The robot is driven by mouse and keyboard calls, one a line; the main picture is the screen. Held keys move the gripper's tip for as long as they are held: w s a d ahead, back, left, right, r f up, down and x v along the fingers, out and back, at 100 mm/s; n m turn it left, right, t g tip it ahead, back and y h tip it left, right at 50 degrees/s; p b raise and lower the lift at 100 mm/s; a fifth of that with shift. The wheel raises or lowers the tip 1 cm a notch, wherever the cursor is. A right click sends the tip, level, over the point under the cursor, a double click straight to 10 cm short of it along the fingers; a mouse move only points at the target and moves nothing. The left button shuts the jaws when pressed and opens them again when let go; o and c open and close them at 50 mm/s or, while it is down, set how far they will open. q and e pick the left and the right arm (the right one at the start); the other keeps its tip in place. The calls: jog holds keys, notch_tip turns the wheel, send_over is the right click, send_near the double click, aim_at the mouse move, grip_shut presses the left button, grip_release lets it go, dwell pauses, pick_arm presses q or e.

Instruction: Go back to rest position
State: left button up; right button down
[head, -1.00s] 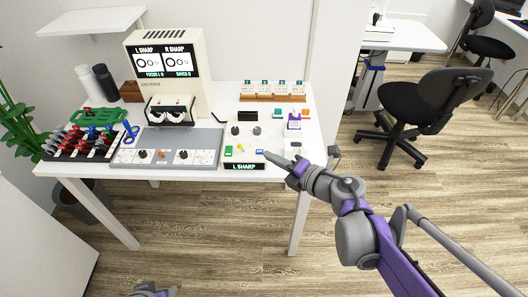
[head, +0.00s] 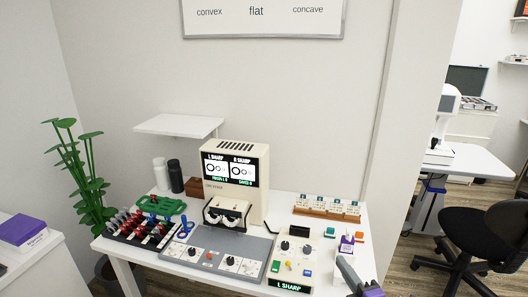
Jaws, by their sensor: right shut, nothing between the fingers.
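My right gripper (head: 343,265) shows at the bottom edge of the head view, right of centre. Its grey fingers are shut with nothing between them, in front of the table's right part. Only the fingers and a bit of purple show; the rest of the arm is cut off by the frame. My left gripper is out of view. The beige eye-test machine (head: 234,150) stands on the white table, its screen (head: 230,171) reading L SHARP and R SHARP. A grey control panel (head: 217,254) and a smaller button panel (head: 294,261) lie before it.
A rack of red and dark pieces (head: 140,228) and a green tray (head: 160,205) are at the table's left. A wooden card holder (head: 327,213) stands at the back right. A wall shelf (head: 180,125) hangs above. A black chair (head: 487,240) stands on the floor at right.

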jog(key=s+d+m+g+h+p, duration=0.35)
jog(key=s+d+m+h, duration=0.3)
jog(key=m, duration=0.65)
pick_arm(q)
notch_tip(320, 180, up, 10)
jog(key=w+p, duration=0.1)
jog(key=p, duration=0.3)
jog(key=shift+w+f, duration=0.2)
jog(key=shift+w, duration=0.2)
pick_arm(e)
jog(key=s+a+f+m+g+y, duration=0.3)
jog(key=s+a+f+m+g, duration=0.4)
jog(key=s, duration=0.5)
notch_tip(320, 180, down, 2)
jog(key=shift+s+a+g, duration=0.35)
jog(key=shift+s+a, duration=0.05)
jog(key=shift+a, duration=0.35)
jog(key=shift+y, duration=0.25)
